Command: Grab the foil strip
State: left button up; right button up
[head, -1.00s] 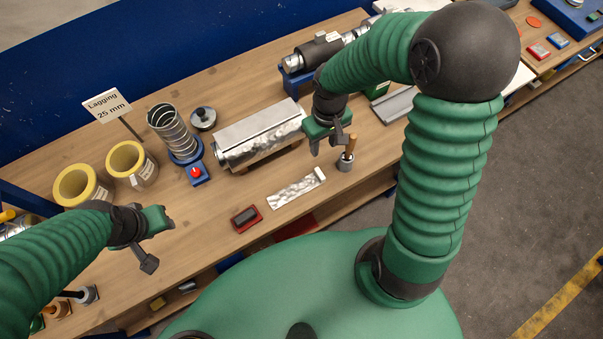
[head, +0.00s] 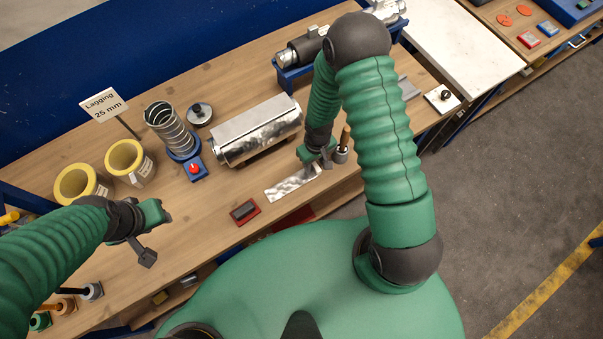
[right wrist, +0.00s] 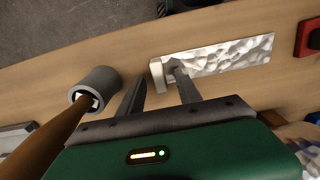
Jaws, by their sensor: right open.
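The foil strip (head: 290,186) lies flat on the wooden bench, crinkled and silvery. In the right wrist view the strip (right wrist: 225,55) runs off to the right, with a pale block-like tab at its near end. My right gripper (head: 318,166) is at the strip's right end in the head view. In the right wrist view my right gripper (right wrist: 159,72) is open; the tab shows between its fingertips, and one finger overlaps the strip's end. I cannot tell whether they touch. My left gripper (head: 157,237) is open and empty over the bench's left part.
A wooden-handled tool in a grey cup (head: 342,155) stands close beside my right gripper. A foil-covered duct piece (head: 256,130) lies behind the strip. A red-and-black block (head: 244,212) sits to its left. Yellow lagging rings (head: 126,163) and a wire spiral (head: 167,125) stand further left.

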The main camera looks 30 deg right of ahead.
jog(key=shift+w+f, duration=0.1)
jog(key=shift+f, duration=0.05)
grip_shut()
dwell(0.4)
